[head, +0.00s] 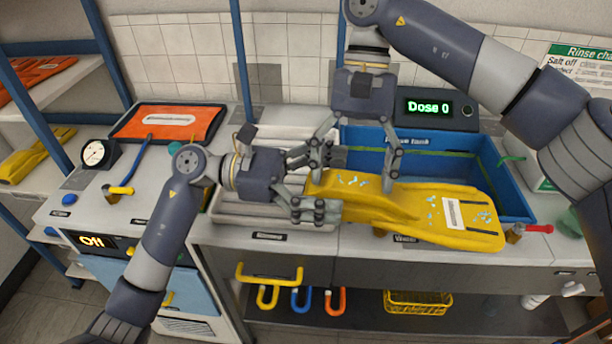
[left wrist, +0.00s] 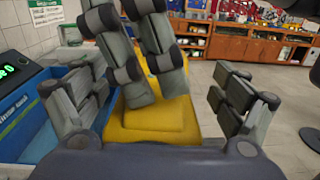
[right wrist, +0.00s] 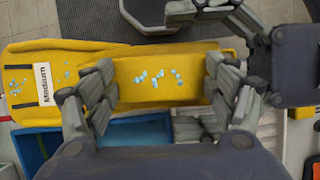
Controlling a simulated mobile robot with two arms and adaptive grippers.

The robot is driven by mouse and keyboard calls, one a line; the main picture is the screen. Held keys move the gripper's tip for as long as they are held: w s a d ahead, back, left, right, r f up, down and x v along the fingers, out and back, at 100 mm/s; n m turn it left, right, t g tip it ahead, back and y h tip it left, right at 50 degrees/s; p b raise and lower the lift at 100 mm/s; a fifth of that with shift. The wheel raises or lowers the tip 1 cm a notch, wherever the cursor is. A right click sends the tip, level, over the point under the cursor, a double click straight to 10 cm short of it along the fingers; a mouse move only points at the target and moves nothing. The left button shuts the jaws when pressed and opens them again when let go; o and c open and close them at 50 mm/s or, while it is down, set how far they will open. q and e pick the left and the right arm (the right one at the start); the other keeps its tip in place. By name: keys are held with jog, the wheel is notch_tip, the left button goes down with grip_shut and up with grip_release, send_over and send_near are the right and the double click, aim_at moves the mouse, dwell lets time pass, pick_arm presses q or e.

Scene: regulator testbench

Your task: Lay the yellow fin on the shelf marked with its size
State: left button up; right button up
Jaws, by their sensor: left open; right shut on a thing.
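The yellow fin (head: 410,212) lies crosswise in front of the blue rinse tank, with blue droplets and a white label. In the right wrist view the label on the fin (right wrist: 130,70) reads "Medium". My right gripper (head: 355,172) comes from above and is shut on the fin's narrower part; its fingers (right wrist: 162,88) stand on both sides of it. My left gripper (head: 322,183) is open at the fin's left end. In the left wrist view the fin (left wrist: 150,128) shows between its spread fingers (left wrist: 160,105); contact cannot be told. Shelf size marks are not readable.
A rack at the left holds another yellow fin (head: 38,152) and orange fins (head: 35,76). The blue tank (head: 508,190) stands behind the held fin. A gauge (head: 97,153) and orange panel (head: 168,122) are on the left counter. A yellow basket (head: 417,303) sits below.

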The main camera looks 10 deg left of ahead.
pick_arm(q)
jog(key=shift+d, duration=0.8)
jog(key=c, duration=1.3)
jog(key=shift+r, duration=0.1)
pick_arm(e)
jog(key=o, duration=1.7)
pick_arm(q)
jog(key=c, duration=0.3)
pick_arm(e)
jog(key=shift+o, duration=1.2)
pick_arm(q)
jog(key=shift+c, duration=0.2)
pick_arm(e)
jog(key=shift+r, duration=0.1)
